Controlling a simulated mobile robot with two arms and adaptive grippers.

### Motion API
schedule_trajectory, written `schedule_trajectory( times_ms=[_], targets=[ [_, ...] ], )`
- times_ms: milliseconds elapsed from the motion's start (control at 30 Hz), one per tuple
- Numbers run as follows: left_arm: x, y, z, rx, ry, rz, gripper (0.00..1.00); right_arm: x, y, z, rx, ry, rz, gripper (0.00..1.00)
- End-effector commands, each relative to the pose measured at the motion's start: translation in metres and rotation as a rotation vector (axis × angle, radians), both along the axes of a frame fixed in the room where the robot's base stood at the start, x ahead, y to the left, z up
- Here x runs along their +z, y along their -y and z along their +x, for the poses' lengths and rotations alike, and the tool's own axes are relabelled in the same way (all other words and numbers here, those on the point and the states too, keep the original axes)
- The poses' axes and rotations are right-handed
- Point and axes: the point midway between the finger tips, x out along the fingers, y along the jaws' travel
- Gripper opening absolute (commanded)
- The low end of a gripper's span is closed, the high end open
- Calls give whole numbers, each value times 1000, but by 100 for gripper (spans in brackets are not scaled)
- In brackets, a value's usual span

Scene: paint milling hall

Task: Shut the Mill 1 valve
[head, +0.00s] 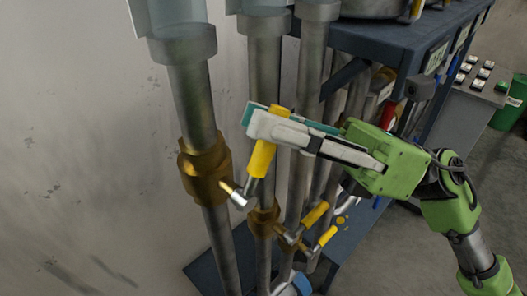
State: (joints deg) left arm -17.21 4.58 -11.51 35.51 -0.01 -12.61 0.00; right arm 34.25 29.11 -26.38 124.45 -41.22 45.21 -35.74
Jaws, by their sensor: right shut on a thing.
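A brass valve (204,164) sits on the leftmost grey vertical pipe. Its yellow lever handle (262,158) tilts up and to the right from a metal stem at the valve's lower right. My right gripper (264,122), green with pale and teal fingers, comes in from the right and is shut on this yellow handle near its upper end. The fingers hide part of the handle. I cannot read a label that tells which valve belongs to Mill 1. My left gripper is not in view.
More pipes stand close to the right, with a second brass valve (264,218) and other yellow handles (315,214) below the gripper. A dark blue frame (390,40) runs behind my arm. A grey button panel (476,80) and green bin (510,104) stand right. The wall is left.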

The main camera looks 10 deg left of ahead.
Motion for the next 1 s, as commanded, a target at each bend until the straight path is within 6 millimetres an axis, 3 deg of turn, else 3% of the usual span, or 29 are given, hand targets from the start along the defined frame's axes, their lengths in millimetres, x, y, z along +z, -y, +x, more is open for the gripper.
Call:
schedule_trajectory(
  times_ms=[33, 200, 767, 800, 833, 1000],
  targets=[
    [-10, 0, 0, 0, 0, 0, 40, -6, 1, 2, -1, -19, 14, 0],
    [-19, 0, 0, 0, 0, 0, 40, -6, 4, 5, -1, -62, 48, 0],
    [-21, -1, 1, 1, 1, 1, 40, -5, 5, 7, -2, -83, 64, 0],
    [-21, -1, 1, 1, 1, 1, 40, -5, 5, 7, -1, -83, 64, 23],
    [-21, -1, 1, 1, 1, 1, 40, -5, 5, 7, -1, -83, 64, 30],
    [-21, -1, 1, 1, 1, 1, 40, -5, 5, 6, -1, -82, 63, 30]
  ],
)
